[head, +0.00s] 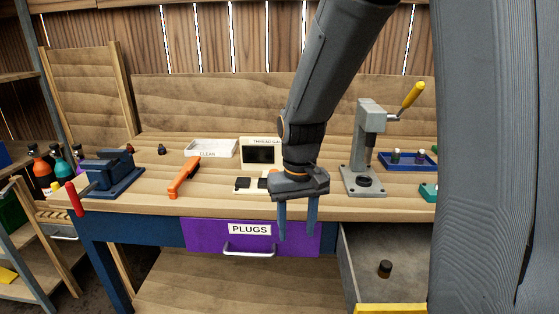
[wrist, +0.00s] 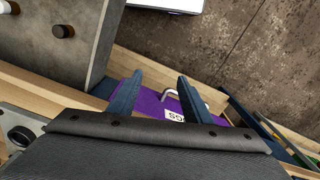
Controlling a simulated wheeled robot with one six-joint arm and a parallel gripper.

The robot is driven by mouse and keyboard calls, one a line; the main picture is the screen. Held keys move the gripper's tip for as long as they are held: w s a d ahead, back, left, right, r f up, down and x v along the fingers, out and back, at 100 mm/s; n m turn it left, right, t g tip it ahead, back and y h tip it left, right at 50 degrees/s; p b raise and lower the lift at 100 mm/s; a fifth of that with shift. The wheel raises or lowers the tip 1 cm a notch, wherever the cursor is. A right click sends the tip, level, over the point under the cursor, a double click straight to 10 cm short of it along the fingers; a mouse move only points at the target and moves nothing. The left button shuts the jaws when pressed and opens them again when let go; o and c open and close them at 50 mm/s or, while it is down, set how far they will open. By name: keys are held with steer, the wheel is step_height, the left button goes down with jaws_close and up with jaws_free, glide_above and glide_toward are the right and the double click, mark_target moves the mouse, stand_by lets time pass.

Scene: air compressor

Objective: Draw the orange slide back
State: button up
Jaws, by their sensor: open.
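My gripper (head: 297,232) is open and empty, pointing down in front of the purple drawer front (head: 205,235) marked PLUGS. In the wrist view the fingers (wrist: 159,80) are apart, with the purple front and its silver handle (wrist: 188,97) showing between and beyond them. A grey drawer (head: 355,262) with a yellow-orange front edge (head: 390,309) stands pulled out at the lower right, clear of my gripper. It holds a small dark cylinder (head: 385,268). An orange tool (head: 184,177) lies on the bench top. I cannot tell which part is the orange slide.
The wooden bench (head: 225,205) carries a blue vise (head: 110,172), a white CLEAN tray (head: 212,148), a thread gauge station (head: 260,152), a grey press (head: 366,150) and a blue tray (head: 408,162). A shelf with bottles stands at the left. Space below the purple drawer front is free.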

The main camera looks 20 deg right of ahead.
steer(key=shift+m, duration=0.5)
steer(key=w+r+p, duration=0.3)
steer(key=w+p, duration=0.1)
steer(key=w, duration=0.3)
steer(key=w+r+p, duration=0.4)
steer(key=w, duration=0.4)
steer(key=w+r+p, duration=0.3)
steer(key=w, duration=0.5)
steer(key=shift+w+d+r+p, duration=0.15)
steer(key=shift+w+d+p, duration=0.05)
steer(key=shift+d+p, duration=0.2)
steer(key=shift+w+a+f+p, duration=0.1)
steer(key=shift+w+f+p, duration=0.1)
steer(key=shift+f+p, duration=1.5)
steer(key=shift+f, duration=2.2)
jaws_close()
steer(key=shift+w, duration=0.1)
